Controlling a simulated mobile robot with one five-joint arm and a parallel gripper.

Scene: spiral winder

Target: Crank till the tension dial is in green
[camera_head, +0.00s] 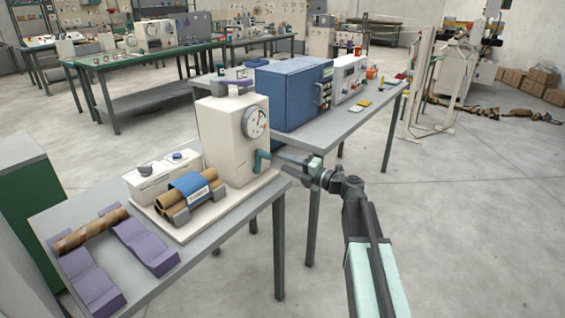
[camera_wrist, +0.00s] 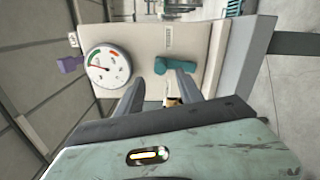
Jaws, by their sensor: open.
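The cream winder (camera_head: 222,138) stands upright on its base plate at the table's right end. Its round white tension dial (camera_head: 255,122) also shows in the wrist view (camera_wrist: 107,70), with a green patch and an orange-red patch on its rim. The red needle points left in that view, seemingly just below the green patch; its exact reading is too small to tell. The teal crank (camera_head: 262,162) is on the winder's face below the dial. In the wrist view the crank (camera_wrist: 175,66) lies just beyond my gripper (camera_wrist: 172,88), whose fingers are spread and empty.
Brown tubes under a blue band (camera_head: 186,187) and purple cradles (camera_head: 146,241) lie to the left. A blue cabinet (camera_head: 290,94) stands on the table behind. Open floor (camera_head: 460,220) lies to the right.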

